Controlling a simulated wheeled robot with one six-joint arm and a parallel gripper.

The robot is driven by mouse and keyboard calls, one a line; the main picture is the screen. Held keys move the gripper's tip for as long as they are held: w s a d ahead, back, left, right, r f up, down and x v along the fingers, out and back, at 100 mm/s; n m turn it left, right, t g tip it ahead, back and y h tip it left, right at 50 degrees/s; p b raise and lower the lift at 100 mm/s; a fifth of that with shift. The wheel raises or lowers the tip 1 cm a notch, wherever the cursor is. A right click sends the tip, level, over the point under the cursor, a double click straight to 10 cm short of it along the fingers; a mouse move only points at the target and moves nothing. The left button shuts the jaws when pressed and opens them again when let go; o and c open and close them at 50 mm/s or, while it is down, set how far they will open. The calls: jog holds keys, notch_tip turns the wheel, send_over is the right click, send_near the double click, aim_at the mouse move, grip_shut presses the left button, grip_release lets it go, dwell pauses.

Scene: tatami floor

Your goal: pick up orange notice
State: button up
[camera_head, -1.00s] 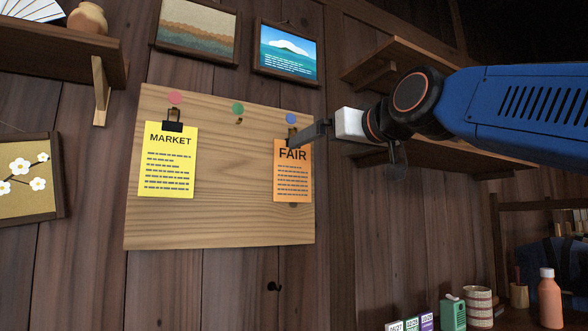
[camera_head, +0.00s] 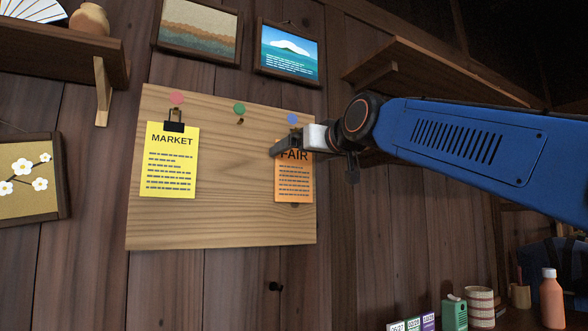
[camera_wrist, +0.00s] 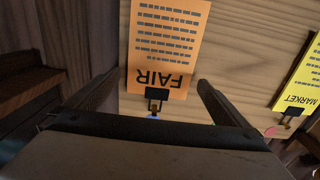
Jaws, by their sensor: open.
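The orange notice (camera_head: 294,182), headed FAIR, hangs on the right side of the wooden board (camera_head: 222,222), under a blue pin (camera_head: 291,118). My gripper (camera_head: 279,150) is in front of the notice's top edge and covers part of its heading and clip. In the wrist view the orange notice (camera_wrist: 166,45) appears upside down, with its black clip (camera_wrist: 157,95) between the two open fingers of my gripper (camera_wrist: 150,88). The fingers stand on either side of the clip and seem not to touch it.
A yellow MARKET notice (camera_head: 169,162) hangs from a clip at the board's left. A green pin (camera_head: 239,109) between them holds no notice. A wooden shelf (camera_head: 430,75) juts out at right. Framed pictures (camera_head: 288,52) hang above the board.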

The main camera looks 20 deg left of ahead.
jog(key=shift+x, duration=0.8)
jog(key=c, duration=0.9)
